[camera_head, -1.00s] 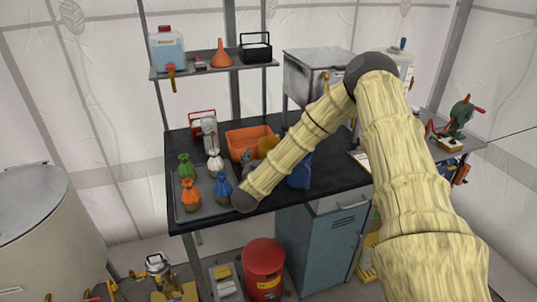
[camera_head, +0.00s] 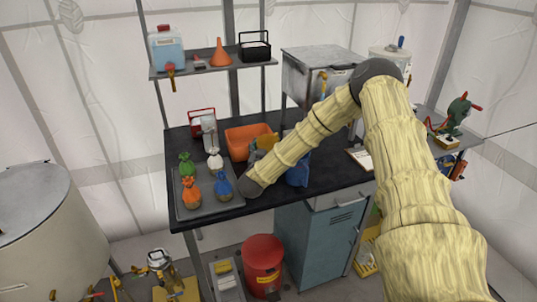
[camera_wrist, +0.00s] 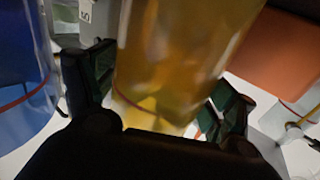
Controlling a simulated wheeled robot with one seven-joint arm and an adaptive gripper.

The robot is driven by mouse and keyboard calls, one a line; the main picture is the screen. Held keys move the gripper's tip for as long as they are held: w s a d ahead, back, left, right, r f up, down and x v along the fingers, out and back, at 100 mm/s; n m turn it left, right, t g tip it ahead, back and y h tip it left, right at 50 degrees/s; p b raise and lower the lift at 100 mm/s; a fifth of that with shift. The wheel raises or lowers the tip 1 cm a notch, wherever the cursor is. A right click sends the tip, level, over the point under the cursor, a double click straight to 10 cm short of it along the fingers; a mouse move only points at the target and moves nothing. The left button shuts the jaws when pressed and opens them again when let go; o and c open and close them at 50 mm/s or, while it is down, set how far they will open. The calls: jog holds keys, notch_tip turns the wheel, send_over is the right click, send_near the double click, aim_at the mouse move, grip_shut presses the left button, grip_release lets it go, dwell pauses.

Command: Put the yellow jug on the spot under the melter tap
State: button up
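The yellow jug (camera_wrist: 175,55) fills the middle of the wrist view, upright or nearly so, between the two fingers of my gripper (camera_wrist: 165,95). The fingers flank it closely; whether both press on it I cannot tell. In the head view only a little of the yellow jug (camera_head: 266,141) shows behind my forearm, in front of the orange bin, and my gripper is mostly hidden there. A grey metal box (camera_head: 310,62), probably the melter, stands at the back with a tap-like fitting partly covered by my arm. The spot under the tap is hidden.
A blue jug (camera_head: 297,172) stands right of my forearm; blue also fills the wrist view's left edge (camera_wrist: 22,65). The orange bin (camera_head: 237,140) is close behind. A tray (camera_head: 207,208) with several tied bags lies at left. A clipboard (camera_head: 360,158) lies at right.

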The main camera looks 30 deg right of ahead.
jog(key=c, duration=0.5)
jog(key=shift+r, duration=0.15)
